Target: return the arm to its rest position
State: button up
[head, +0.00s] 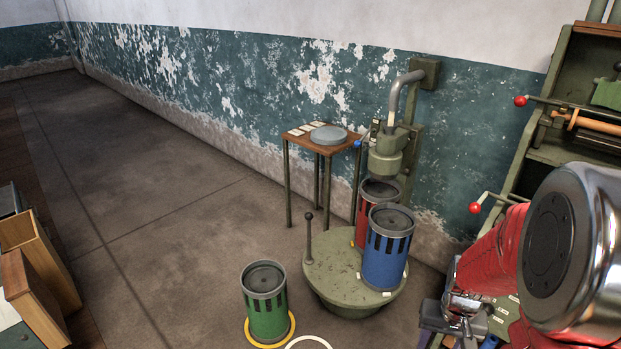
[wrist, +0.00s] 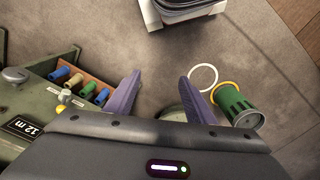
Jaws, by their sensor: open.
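In the head view my arm, with a red sleeve and a shiny metal joint, fills the lower right. The gripper end is low beside the shelf unit there and partly cut off by the bottom edge.
A green canister (head: 266,303) stands on a yellow ring beside a white ring (head: 308,343). A round green platform (head: 330,287) bears blue (head: 388,252) and red (head: 366,225) canisters. A green rack (head: 535,155) stands right; coloured cylinders (wrist: 80,84) sit near my left finger.

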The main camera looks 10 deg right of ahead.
jog(key=s+a+r+n+t, duration=0.2)
jog(key=s+a+r, duration=0.1)
jog(key=a+r, duration=0.6)
jog(key=s+a+r+n+t, duration=0.2)
jog(key=a+r, duration=0.6)
jog(key=r, duration=0.6)
jog(key=shift+s+a+r+n+t, duration=0.3)
jog(key=shift+s+a+n+t, duration=0.1)
jog(key=shift+s+t, duration=0.25)
jog(key=shift+w, duration=0.1)
jog(key=shift+c, duration=0.2)
